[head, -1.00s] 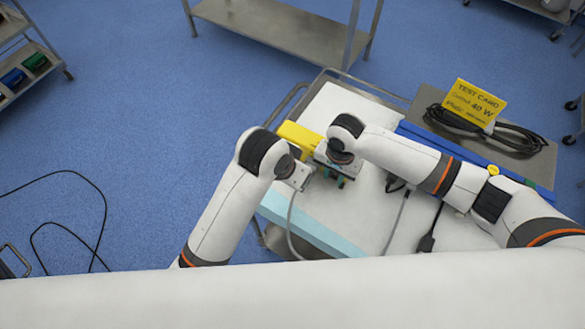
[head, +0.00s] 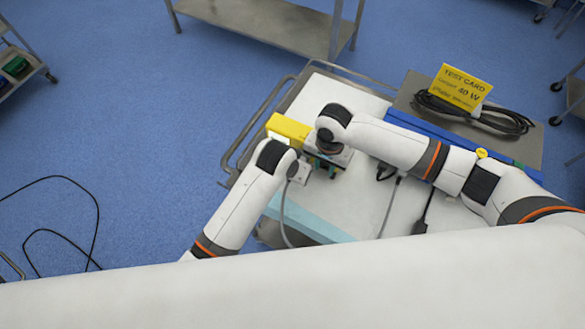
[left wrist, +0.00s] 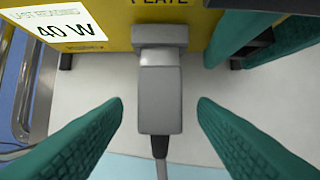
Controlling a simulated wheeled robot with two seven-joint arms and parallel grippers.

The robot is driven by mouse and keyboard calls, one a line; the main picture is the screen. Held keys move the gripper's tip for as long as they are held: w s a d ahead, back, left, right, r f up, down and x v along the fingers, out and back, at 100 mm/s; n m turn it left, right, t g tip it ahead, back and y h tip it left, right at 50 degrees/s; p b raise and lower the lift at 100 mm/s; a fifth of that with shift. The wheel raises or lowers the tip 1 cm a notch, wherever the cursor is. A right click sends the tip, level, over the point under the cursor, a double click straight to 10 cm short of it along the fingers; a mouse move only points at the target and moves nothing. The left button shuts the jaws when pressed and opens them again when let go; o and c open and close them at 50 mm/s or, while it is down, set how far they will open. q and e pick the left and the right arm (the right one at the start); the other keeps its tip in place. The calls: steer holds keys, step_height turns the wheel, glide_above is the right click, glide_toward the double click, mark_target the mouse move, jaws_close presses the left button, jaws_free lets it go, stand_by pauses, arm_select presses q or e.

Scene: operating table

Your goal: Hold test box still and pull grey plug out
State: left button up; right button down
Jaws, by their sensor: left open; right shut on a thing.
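The yellow test box (head: 288,129) sits on the white-topped cart, partly hidden by my arms. In the left wrist view its yellow face (left wrist: 112,28) carries a "40 W" label and a grey socket (left wrist: 160,35). The grey plug (left wrist: 160,105) stands in line with the socket, a lighter section between them. My left gripper (left wrist: 160,108) is open, one teal finger on each side of the plug, with gaps. My right gripper (head: 328,165) is shut on the test box; its teal fingers also show in the left wrist view (left wrist: 262,38). The exact grip contact is hidden.
The plug's grey cable (head: 283,212) hangs toward the cart's near edge, by a light blue strip (head: 312,224). Dark cords (head: 420,222) lie on the cart at right. A yellow test card (head: 462,86) and coiled black cable (head: 500,122) lie beyond the blue bar (head: 408,120).

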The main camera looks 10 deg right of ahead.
arm_select(q)
steer(key=shift+f, duration=0.1)
steer(key=shift+c, duration=0.5)
jaws_close()
steer(key=shift+w+r, duration=0.1)
steer(key=shift+r, duration=0.1)
steer(key=shift+s+a+g, duration=0.2)
steer(key=shift+s+g, duration=0.1)
steer(key=shift+s, duration=0.15)
stand_by(0.4)
steer(key=shift+s+a, duration=0.15)
stand_by(0.5)
steer(key=shift+s+a, duration=0.2)
steer(key=shift+s, duration=0.1)
steer(key=shift+s+a, duration=0.5)
steer(key=shift+s, duration=0.25)
stand_by(0.6)
steer(key=shift+s+a, duration=0.4)
steer(key=shift+s, duration=0.15)
